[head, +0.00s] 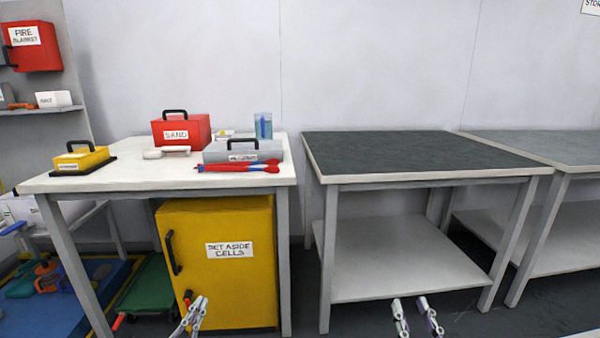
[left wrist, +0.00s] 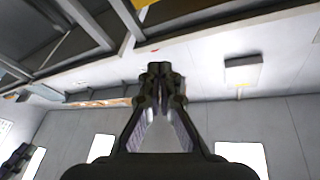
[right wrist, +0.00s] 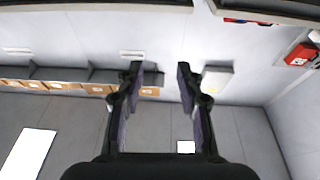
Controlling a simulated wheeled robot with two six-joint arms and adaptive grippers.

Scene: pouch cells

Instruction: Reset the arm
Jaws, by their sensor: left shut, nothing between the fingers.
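My left gripper (head: 196,303) shows at the bottom of the head view, in front of the yellow cabinet and well below the white tabletop. In the left wrist view (left wrist: 160,72) its fingertips meet with nothing between them. My right gripper (head: 411,303) shows at the bottom of the head view, low in front of the dark-topped table. In the right wrist view (right wrist: 159,75) its fingers stand wide apart and empty. Both grippers point up toward the tables and touch nothing that I can see. Most of both arms is out of the head view.
The white table (head: 120,178) bears a red sand box (head: 188,132), a yellow box (head: 81,159), a grey case (head: 243,151) and red-and-blue tools (head: 238,167). A yellow cabinet (head: 225,285) stands beneath. The dark-topped table (head: 415,157) is bare. Another table (head: 550,148) stands right.

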